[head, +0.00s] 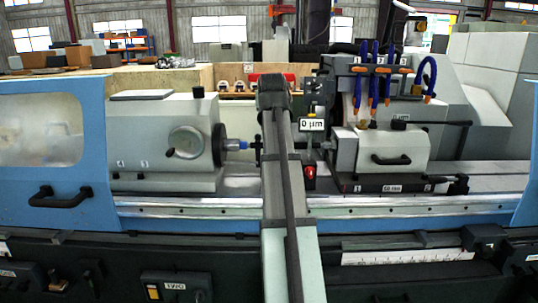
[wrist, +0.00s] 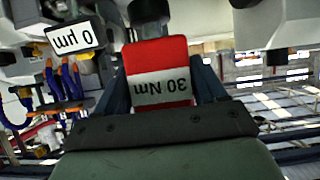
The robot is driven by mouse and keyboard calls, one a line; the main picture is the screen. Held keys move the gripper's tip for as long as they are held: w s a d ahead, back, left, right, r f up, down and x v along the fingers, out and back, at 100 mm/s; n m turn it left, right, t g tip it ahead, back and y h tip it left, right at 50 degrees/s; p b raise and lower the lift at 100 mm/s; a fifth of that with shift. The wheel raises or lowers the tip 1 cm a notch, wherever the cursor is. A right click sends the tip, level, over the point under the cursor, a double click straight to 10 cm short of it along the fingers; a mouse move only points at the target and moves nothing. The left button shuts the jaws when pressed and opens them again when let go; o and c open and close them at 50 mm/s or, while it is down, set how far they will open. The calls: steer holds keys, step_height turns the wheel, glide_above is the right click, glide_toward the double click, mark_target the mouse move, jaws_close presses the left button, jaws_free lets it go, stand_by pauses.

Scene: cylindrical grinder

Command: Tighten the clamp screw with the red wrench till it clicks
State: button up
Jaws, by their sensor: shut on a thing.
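In the wrist view my gripper (wrist: 162,78) is shut on the red wrench (wrist: 158,52). Its dark fingers stand on either side of the red handle. A silver band on the handle reads "30 Nm", upside down in this view. A dark cylindrical part (wrist: 149,12) shows just beyond the wrench's far end; I cannot tell whether it belongs to the wrench or to the machine. In the head view my own arm rises through the middle and hides the gripper and the wrench. I cannot make out the clamp screw in either view.
The grinder's tailstock with a handwheel (head: 185,142) is left of my arm. The workhead (head: 380,150), with blue hoses (head: 374,85) above, is on the right. A "0 µm" display (head: 312,124) is close to my arm; it also shows in the wrist view (wrist: 74,38).

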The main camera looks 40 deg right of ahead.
steer(key=shift+w+a+r, duration=0.3)
steer(key=shift+w+a, duration=0.7)
steer(key=shift+w+a+r, duration=0.25)
steer(key=shift+w+a, duration=0.75)
steer(key=w+d+f+n, duration=0.1)
steer(key=w+d, duration=1.3)
steer(key=shift+t+y, duration=0.3)
stand_by(1.5)
steer(key=shift+d+f, duration=0.1)
